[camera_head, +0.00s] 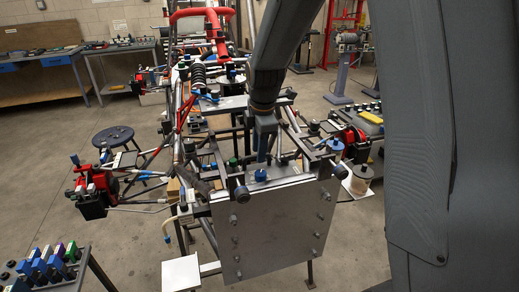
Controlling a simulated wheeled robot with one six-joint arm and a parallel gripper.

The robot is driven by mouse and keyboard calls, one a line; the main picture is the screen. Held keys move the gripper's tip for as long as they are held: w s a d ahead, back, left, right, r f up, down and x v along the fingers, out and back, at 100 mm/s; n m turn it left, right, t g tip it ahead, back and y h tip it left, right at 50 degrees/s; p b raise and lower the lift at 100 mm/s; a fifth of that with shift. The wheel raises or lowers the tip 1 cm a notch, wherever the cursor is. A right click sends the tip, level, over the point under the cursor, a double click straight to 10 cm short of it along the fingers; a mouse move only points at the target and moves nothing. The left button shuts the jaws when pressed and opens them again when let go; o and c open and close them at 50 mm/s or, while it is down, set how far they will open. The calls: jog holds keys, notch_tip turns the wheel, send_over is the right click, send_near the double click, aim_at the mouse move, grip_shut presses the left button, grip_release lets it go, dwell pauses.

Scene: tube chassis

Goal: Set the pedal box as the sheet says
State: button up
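The tube chassis (190,110) stands in the middle, with a large grey flat plate (275,235) at its near end. My arm comes down from the top, and my gripper (262,155) is at the area just behind the plate's top edge. A blue knob (260,175) sits directly below it; I cannot tell whether they touch. The finger gap is too small to make out. I cannot single out the pedal box with certainty among the parts there. A blank-looking white square (181,273) is at the plate's lower left; no writing is readable on it.
A rack of coloured blocks (45,265) stands at the lower left. A bench (120,48) is behind. My own grey body fills the right side. Floor at left is partly free.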

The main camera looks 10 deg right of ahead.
jog(key=shift+r, duration=0.1)
notch_tip(320, 180, up, 7)
jog(key=s+b, duration=0.1)
jog(key=b, duration=0.1)
jog(key=shift+s+r, duration=0.2)
jog(key=shift+s, duration=0.1)
jog(key=shift+d, duration=0.1)
jog(key=c, duration=0.4)
jog(key=shift+s+d+f+b, duration=0.15)
jog(key=shift+d+f+b, duration=0.1)
jog(key=shift+b, duration=0.3)
grip_shut()
jog(key=n+t+y+b, duration=0.15)
jog(key=y+b, duration=0.45)
jog(key=b, duration=0.7)
send_near(253, 174)
jog(key=shift+m+t, duration=0.25)
jog(key=shift+t, duration=0.1)
jog(key=w+a+f, duration=0.2)
jog(key=a, duration=0.1)
jog(key=a+f+p, duration=0.1)
jog(key=a+f, duration=0.1)
jog(key=shift+w+a+f, duration=0.1)
jog(key=shift+w+a, duration=0.05)
jog(key=shift+w, duration=0.25)
